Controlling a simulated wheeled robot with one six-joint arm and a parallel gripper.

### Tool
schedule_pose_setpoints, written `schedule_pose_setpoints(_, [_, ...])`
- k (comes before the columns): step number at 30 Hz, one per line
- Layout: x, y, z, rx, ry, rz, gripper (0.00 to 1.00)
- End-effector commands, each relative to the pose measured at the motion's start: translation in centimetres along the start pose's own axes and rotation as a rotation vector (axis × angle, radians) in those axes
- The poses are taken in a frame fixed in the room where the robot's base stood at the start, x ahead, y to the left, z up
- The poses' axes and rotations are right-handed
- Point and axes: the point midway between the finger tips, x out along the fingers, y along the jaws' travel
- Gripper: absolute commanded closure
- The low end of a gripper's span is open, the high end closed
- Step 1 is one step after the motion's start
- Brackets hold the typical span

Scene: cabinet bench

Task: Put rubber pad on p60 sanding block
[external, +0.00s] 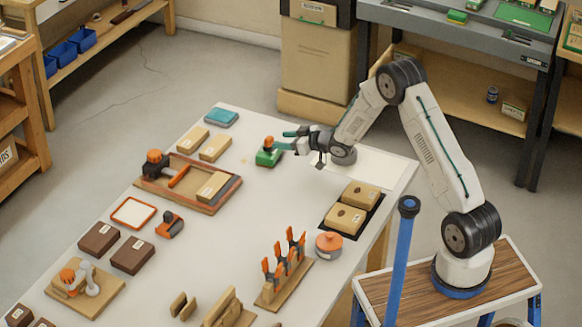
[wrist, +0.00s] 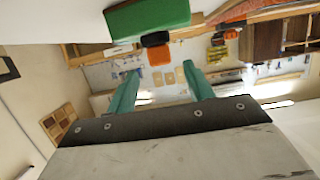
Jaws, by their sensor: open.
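My gripper (external: 284,140) is open, with teal fingers pointing left, just right of a green block (external: 267,157) with an orange knob. In the wrist view the green block (wrist: 147,18) and its orange knob (wrist: 160,54) lie just beyond the open fingertips (wrist: 160,76); nothing is held. A flat teal-blue pad (external: 222,117) lies at the table's far left corner. Labelled tan blocks (external: 193,139) (external: 214,148) lie near it. Labelled dark brown blocks (external: 100,238) (external: 132,256) lie at the left. The labels are too small to read, so I cannot tell which block is P60.
A wooden tray (external: 226,196) holds an orange-handled tool and a tan block. Two tan blocks sit on a black mat (external: 331,225) at right. An orange-clamp rack (external: 267,303) and round orange-topped pot (external: 329,244) stand at front. The table's middle is clear.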

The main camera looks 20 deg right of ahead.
Motion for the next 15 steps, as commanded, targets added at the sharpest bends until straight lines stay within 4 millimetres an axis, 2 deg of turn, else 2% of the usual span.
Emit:
schedule_pose_setpoints(3, [-2.1, 0.1, -0.1, 0.001, 0.001, 0.002, 0.48])
schedule_pose_setpoints(6, [-3.1, 0.0, 0.0, 0.002, 0.0, 0.001, 0.48])
schedule_pose_setpoints(15, [-3.8, 0.0, 0.0, 0.001, 0.001, 0.0, 0.48])
